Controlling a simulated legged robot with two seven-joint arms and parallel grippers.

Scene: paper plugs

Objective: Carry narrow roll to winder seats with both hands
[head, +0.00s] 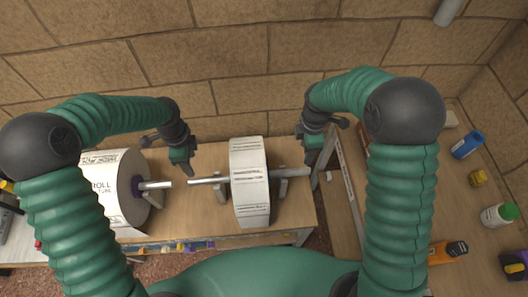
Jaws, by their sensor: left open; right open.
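The narrow roll (249,182) is a white printed paper roll on a thin metal shaft (205,181), standing on the bench in the middle of the head view. Grey brackets (283,187) show under the shaft on both sides of it. I cannot tell whether these are the winder seats. My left gripper (187,170) is open by the shaft's left end, with no visible hold on it. My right gripper (313,178) is open at the shaft's right end and partly covers it. I cannot tell whether either touches the shaft.
A wider paper roll (105,188) with a purple core lies on the bench at left. A wooden side table at right holds a blue container (467,144), a white bottle (499,215) and an orange-and-black item (449,253). A brick wall (240,50) stands behind.

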